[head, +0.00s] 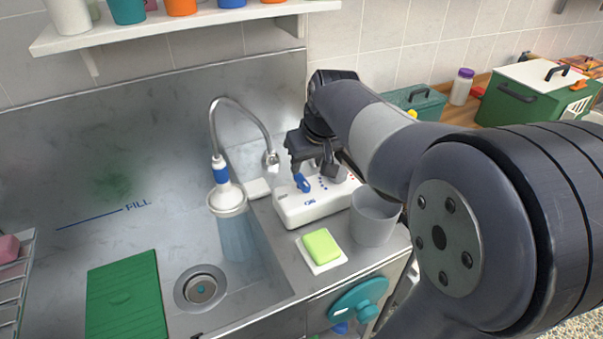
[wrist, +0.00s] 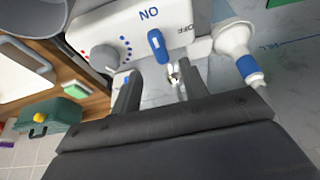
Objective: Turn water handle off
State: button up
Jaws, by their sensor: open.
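The white water control box (head: 300,212) sits on the counter right of the sink; it also fills the top of the wrist view (wrist: 130,25). Its blue water handle (head: 302,183) shows in the wrist view (wrist: 157,46) between the ON and OFF marks, which appear upside down there. A grey knob (wrist: 104,57) with red and blue dots is on the same face. My gripper (head: 314,166) is open and empty above the box. In the wrist view its fingers (wrist: 157,78) stand on either side of the handle's line; I cannot tell whether they touch it.
A spray head (head: 228,198) on a curved hose pours water into the steel sink (head: 130,210). A grey cup (head: 374,218) and a green sponge (head: 321,246) stand close to the box. A shelf (head: 180,30) hangs above. Green boxes (head: 516,105) stand at the back right.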

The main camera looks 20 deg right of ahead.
aim_at(302, 179)
jog(key=x, duration=0.7)
jog(key=shift+f, duration=0.1)
jog(key=shift+c, duration=0.5)
grip_shut()
